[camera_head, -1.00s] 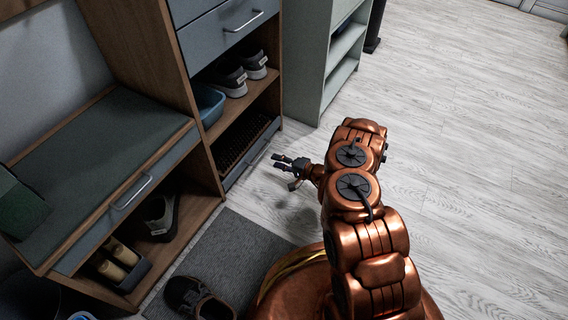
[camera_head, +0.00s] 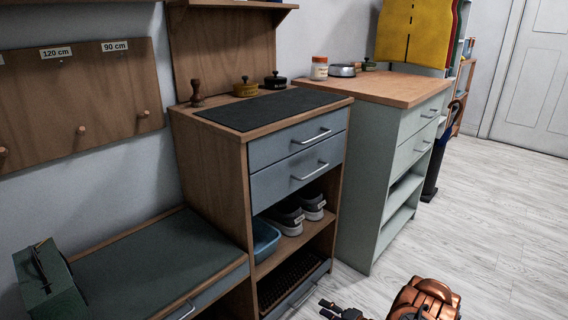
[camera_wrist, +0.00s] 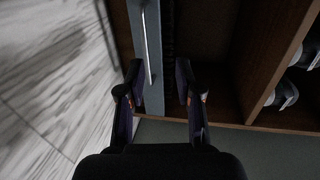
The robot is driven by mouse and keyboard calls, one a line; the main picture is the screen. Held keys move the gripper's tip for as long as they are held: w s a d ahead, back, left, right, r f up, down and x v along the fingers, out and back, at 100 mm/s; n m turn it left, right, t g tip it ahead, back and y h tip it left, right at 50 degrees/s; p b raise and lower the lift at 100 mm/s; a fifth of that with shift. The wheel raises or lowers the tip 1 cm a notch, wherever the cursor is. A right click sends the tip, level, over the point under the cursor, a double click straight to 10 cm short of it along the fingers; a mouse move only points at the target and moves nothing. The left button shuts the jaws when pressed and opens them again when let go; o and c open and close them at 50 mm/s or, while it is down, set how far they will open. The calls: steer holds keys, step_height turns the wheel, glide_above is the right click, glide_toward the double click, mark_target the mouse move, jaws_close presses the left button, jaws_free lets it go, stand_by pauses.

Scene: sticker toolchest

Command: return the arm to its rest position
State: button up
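My copper-coloured arm (camera_head: 425,300) shows at the bottom edge of the head view, mostly cut off. My gripper (camera_head: 332,308) is low beside the front of the wooden cabinet, near its bottom drawer. In the wrist view my gripper (camera_wrist: 160,82) has its two dark fingers apart with nothing held between them. A grey drawer front with a long handle (camera_wrist: 149,45) shows beyond the fingers. Whether the fingers touch it cannot be told.
The wooden cabinet (camera_head: 215,175) has grey drawers and shelves with shoes (camera_head: 290,215) and a blue basin (camera_head: 265,238). A padded bench (camera_head: 150,262) with a dark green box (camera_head: 48,285) is at left. A pale green cabinet (camera_head: 385,205) stands behind. The floor (camera_head: 500,215) at right is clear.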

steer(key=s+a+r+n+g+y+p, duration=0.1)
steer(key=a+r+g+y+p, duration=0.3)
steer(key=r, duration=0.6)
steer(key=s+a+r+n+h+p, duration=0.15)
steer(key=a+r, duration=0.35)
steer(key=r, duration=0.5)
steer(key=a+r+n+g+y+p, duration=0.2)
steer(key=a+r+p, duration=0.25)
steer(key=r, duration=0.55)
steer(key=s+a+r+n+g+p, duration=0.25)
steer(key=s+r, duration=0.25)
steer(key=r, duration=0.3)
steer(key=s+a+r+n+g+h+p, duration=0.15)
steer(key=s+r+p, duration=0.3)
steer(key=r, duration=0.45)
steer(key=s+a+r+n+g+p, duration=0.1)
steer(key=s+a+r+g+p, duration=0.2)
steer(key=s+r, duration=0.35)
steer(key=s+d+r+n+g+h+p, duration=0.1)
steer(key=s+d+r+h+p, duration=0.15)
steer(key=s+r+p, duration=0.55)
steer(key=s+d+r+n+g+h+p, duration=0.15)
steer(key=s+r+h+p, duration=0.35)
steer(key=r, duration=0.5)
steer(key=s+d+r+m+t+h+p, duration=0.3)
steer(key=s+d+r+h+p, duration=0.4)
steer(key=s+d+r+p, duration=0.6)
steer(key=shift+s+d+r, duration=0.6)
steer(key=shift+d+r, duration=0.35)
steer(key=shift+d, duration=1.1)
